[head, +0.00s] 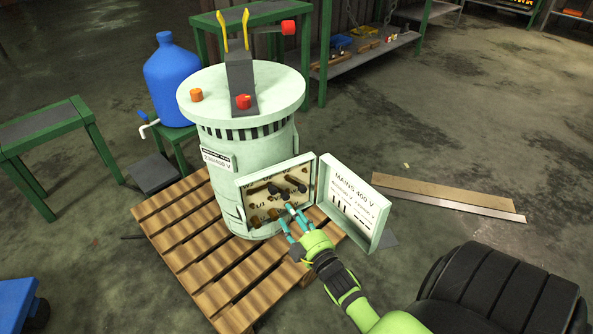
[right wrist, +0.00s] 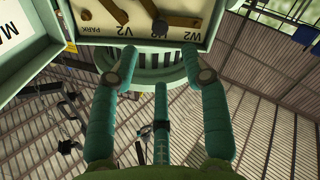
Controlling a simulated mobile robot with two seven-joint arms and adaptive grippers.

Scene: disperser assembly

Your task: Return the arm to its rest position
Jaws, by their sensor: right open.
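My right gripper (head: 291,217) is in front of the open terminal box (head: 243,204) on the pale green disperser body (head: 221,165). Its teal fingers are open, with nothing visible between them. In the right wrist view the fingers of my right gripper (right wrist: 163,85) are spread below the panel (right wrist: 140,12), which carries the labels V2 and W2 and metal links. Whether a fingertip touches the panel cannot be told. The box door (head: 354,203), marked MAINS 400 V, stands open to the right of the gripper. My left gripper is not in view.
The disperser stands on a wooden pallet (head: 190,268). A blue bottle (head: 172,82) stands on a green stand behind left. A green table (head: 52,133) is at the left, and a long plank (head: 440,195) lies on the floor at right. The floor between is open.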

